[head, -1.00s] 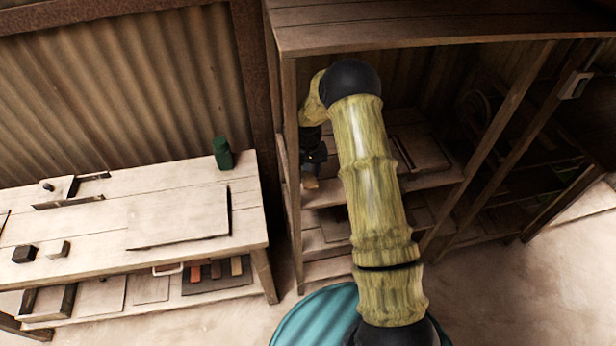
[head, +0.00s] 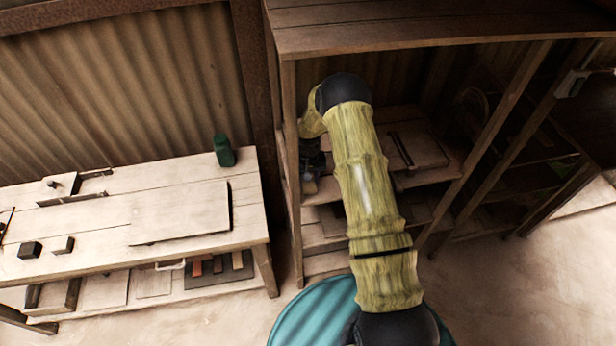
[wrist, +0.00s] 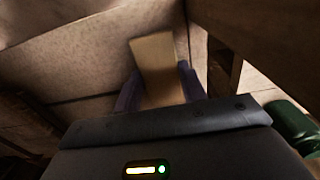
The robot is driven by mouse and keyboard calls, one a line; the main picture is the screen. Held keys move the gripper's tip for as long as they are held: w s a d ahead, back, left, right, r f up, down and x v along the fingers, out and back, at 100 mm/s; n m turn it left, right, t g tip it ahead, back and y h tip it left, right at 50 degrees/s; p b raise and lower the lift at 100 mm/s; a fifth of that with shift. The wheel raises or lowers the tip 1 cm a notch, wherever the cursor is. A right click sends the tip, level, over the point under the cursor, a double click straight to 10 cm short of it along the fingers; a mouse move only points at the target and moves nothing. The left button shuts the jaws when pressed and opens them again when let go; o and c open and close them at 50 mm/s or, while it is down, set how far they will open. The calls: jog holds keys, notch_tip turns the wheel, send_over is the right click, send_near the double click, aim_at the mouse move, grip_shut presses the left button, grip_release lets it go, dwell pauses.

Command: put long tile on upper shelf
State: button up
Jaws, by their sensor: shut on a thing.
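In the wrist view my gripper (wrist: 160,92) is shut on a long pale tan tile (wrist: 155,62), whose far end sticks out beyond the fingers. In the head view the gripper (head: 310,180) is dark and small, at the left side of the wooden shelf unit, and the held tile is only a small tan patch. The upper shelf (head: 425,178) of the unit is partly hidden behind my arm. In the head view the gripper appears over the left end of this shelf, close to the left post; I cannot tell whether the tile touches it.
Flat boards (head: 418,148) lie on the upper shelf right of my arm. The left front post (head: 292,200) stands close to the gripper. A workbench (head: 90,220) with a green bottle (head: 223,150) stands to the left. A teal drum (head: 310,315) is at the front.

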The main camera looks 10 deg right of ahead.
jog(key=shift+f, duration=0.1)
jog(key=o, duration=1.1)
notch_tip(320, 180, up, 12)
jog(key=b, duration=0.4)
jog(key=shift+b, duration=0.3)
